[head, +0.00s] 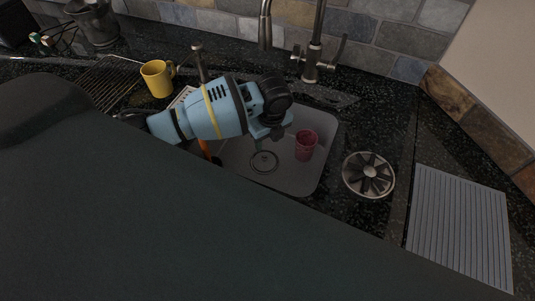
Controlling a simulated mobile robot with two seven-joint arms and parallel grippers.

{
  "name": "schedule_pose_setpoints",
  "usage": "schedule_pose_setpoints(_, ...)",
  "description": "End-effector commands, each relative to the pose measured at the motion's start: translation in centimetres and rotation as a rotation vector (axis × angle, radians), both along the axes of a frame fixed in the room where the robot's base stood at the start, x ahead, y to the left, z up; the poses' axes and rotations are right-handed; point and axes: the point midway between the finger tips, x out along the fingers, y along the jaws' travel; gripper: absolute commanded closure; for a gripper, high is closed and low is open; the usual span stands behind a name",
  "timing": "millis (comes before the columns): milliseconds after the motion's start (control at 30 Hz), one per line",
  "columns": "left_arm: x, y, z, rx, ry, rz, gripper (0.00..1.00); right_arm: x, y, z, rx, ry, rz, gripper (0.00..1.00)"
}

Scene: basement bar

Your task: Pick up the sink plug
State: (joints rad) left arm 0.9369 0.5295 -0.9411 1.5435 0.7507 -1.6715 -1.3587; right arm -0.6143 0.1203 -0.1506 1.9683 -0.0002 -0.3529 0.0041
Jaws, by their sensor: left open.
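A small round disc with a dark rim, which looks like the sink plug (264,162), lies flat on the floor of the grey sink (308,180). I cannot tell whether it sits in the drain or is part of it. My left gripper (269,138) reaches in from the left over the sink. It is open and empty, pointing down, and appears above and just behind the disc, apart from it. Its fingers are small and partly hidden by the wrist. My right gripper is not in view.
A red cup (306,145) stands in the sink, right of my gripper. The tap (313,55) rises behind. A round finned metal piece (369,175) and a ridged mat (460,225) lie right of the sink. A yellow mug (157,79) and wire rack (107,82) are left.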

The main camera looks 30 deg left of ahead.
Motion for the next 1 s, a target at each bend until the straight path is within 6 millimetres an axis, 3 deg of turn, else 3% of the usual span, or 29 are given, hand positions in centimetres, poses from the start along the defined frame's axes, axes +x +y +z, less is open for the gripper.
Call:
schedule_pose_setpoints(400,0.1,0.2,-2.7,-0.001,0.002,0.001,0.56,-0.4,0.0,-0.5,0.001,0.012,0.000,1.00)
schedule_pose_setpoints(567,0.1,0.3,-2.9,-0.001,0.000,0.001,0.56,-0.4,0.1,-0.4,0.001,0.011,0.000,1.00)
schedule_pose_setpoints(833,-0.1,0.7,-6.5,0.000,0.003,0.002,0.56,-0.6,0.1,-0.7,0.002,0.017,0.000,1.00)
schedule_pose_setpoints(1000,0.0,0.8,-7.8,-0.001,0.002,0.001,0.56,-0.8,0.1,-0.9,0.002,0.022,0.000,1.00)
